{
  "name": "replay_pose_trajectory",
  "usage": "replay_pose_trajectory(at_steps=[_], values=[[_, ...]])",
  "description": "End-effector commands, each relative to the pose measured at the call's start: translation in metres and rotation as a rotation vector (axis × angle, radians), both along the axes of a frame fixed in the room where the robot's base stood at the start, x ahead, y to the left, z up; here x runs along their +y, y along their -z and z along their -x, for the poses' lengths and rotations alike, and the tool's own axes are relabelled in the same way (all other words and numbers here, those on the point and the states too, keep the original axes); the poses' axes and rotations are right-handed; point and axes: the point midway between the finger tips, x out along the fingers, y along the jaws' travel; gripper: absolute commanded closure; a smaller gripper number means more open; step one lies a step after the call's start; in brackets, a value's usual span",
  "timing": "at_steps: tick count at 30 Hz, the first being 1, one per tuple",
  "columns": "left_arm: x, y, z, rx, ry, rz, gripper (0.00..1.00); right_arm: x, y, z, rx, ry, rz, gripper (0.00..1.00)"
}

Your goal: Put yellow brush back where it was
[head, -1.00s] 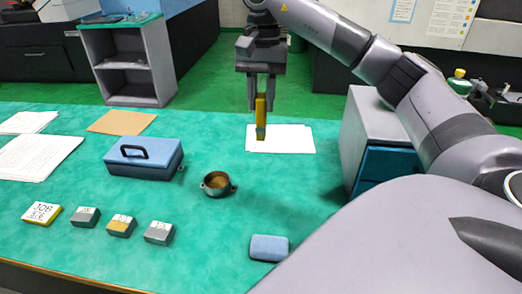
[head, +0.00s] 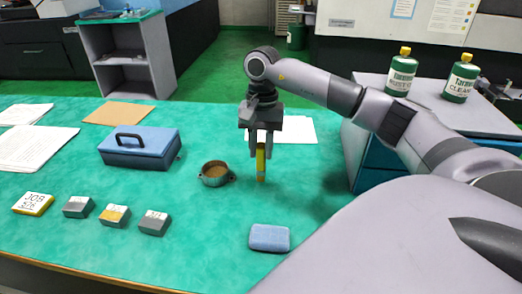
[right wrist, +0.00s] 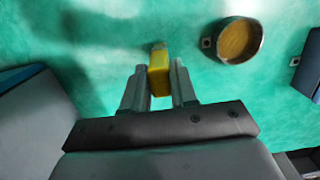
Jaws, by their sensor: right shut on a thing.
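The yellow brush (head: 261,163) is upright in my right gripper (head: 261,150), which is shut on it. Its lower end is close to the green table top; I cannot tell whether it touches. The brush is just right of a small round pot (head: 216,174) with a brown inside. In the right wrist view the brush (right wrist: 159,72) sits between the fingers of the gripper (right wrist: 159,85), and the pot (right wrist: 238,40) is at the upper right. My left gripper is not in view.
A blue sponge-like block (head: 269,238) lies in front of the brush. White paper (head: 299,130) lies behind. A blue box (head: 140,150) and several small blocks (head: 115,214) are at the left. A grey cabinet (head: 358,150) bounds the right; two green bottles (head: 401,72) stand on it.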

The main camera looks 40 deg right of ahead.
Motion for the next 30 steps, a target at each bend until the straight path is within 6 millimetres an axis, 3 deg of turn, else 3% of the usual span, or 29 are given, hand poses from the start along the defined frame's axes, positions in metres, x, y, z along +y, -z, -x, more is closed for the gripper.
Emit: replay_pose_trajectory(at_steps=[3, 14, 15, 16, 26, 30], values=[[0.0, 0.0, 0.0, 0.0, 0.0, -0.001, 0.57, 0.0, 0.013, 0.0, 0.001, 0.0, -0.001, 1.0], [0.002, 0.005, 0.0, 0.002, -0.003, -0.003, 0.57, 0.0, 0.018, 0.0, 0.0, 0.0, 0.0, 1.0], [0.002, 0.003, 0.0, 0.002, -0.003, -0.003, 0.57, 0.0, 0.016, 0.0, -0.001, 0.0, -0.001, 0.6], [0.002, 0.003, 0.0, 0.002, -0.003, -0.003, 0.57, 0.0, 0.016, 0.0, 0.0, 0.0, 0.0, 0.5], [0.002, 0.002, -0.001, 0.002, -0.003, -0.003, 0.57, 0.0, 0.014, 0.0, 0.0, 0.0, 0.0, 0.47], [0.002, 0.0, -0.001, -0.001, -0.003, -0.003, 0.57, -0.001, 0.003, -0.002, -0.004, 0.0, -0.001, 0.47]])
